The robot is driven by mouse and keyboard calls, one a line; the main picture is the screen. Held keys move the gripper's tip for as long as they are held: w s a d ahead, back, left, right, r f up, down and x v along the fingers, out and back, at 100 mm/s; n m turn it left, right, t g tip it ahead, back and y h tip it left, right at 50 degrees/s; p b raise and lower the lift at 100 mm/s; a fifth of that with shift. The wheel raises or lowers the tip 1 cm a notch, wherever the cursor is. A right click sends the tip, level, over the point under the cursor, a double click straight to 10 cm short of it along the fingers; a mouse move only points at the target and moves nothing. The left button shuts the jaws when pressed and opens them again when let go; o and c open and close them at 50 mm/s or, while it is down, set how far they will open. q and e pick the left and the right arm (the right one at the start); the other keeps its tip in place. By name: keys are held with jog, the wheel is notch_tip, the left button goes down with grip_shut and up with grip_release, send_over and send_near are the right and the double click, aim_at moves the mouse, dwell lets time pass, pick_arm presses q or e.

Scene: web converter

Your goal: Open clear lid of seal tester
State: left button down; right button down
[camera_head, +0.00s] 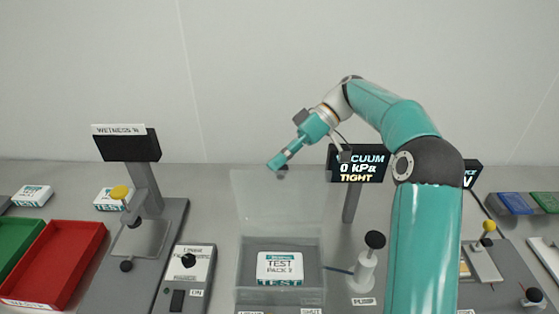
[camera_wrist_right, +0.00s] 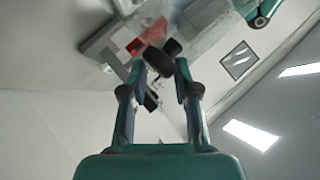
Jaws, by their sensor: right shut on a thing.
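The seal tester is a clear-walled box (camera_head: 325,268) at the front middle, with a white test pack (camera_head: 280,267) inside. Its clear lid (camera_head: 275,205) stands raised, roughly upright, at the back of the box. My right gripper (camera_head: 279,167) is at the lid's top edge in the head view. In the right wrist view my right gripper (camera_wrist_right: 162,72) has its fingers on a dark round knob (camera_wrist_right: 158,60) and is shut on it. The knob is mostly hidden in the head view. My left gripper is in neither view.
A vacuum display (camera_head: 357,163) stands behind the tester on the right, with a black-knobbed pump (camera_head: 365,270) in front. A wetness meter (camera_head: 127,145) and a red tray (camera_head: 60,262) are on the left. My right arm covers part of the bench on the right.

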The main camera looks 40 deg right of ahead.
jog(key=c, duration=1.2)
grip_release()
jog(key=shift+d+f, duration=0.2)
jog(key=shift+f, duration=0.85)
jog(key=o, duration=0.4)
jog(key=shift+w+f, duration=0.2)
jog(key=shift+w, duration=0.15)
jog(key=shift+s+r, duration=0.15)
jog(key=shift+r, duration=0.15)
notch_tip(320, 180, up, 10)
jog(key=shift+w+a+r, duration=0.15)
jog(key=shift+w, duration=0.05)
